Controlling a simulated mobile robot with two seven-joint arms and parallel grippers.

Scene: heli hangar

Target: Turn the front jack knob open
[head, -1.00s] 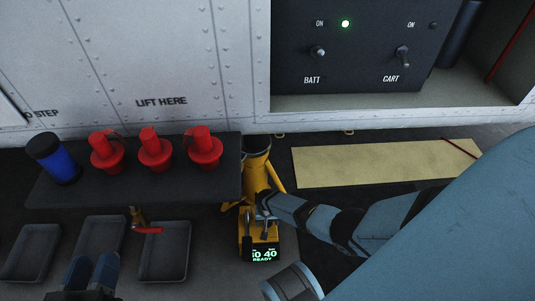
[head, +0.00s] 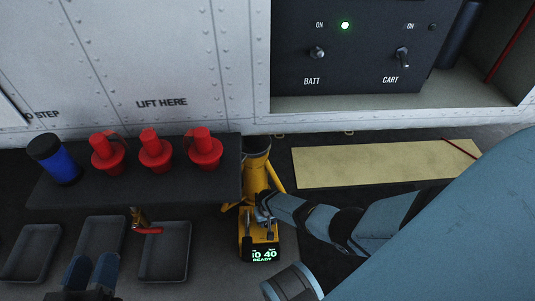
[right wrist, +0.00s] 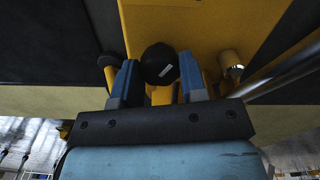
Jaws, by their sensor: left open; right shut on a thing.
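The black round knob (right wrist: 160,63) with a small white mark shows in the right wrist view, in front of a yellow body. My right gripper (right wrist: 158,82) is shut on this knob, one blue finger on each side. In the head view my right gripper (head: 263,206) is at the jack, and the knob is hidden there. My left gripper (head: 92,270) is open and empty at the lower left, above the trays.
A dark shelf (head: 205,187) holds a blue cylinder (head: 60,163) and red plugs (head: 156,152). Grey trays (head: 164,252) lie below it. A red-handled fitting (head: 145,228) hangs under the shelf. The switch panel (head: 360,50) is behind. A beige mat (head: 380,163) lies right of the jack.

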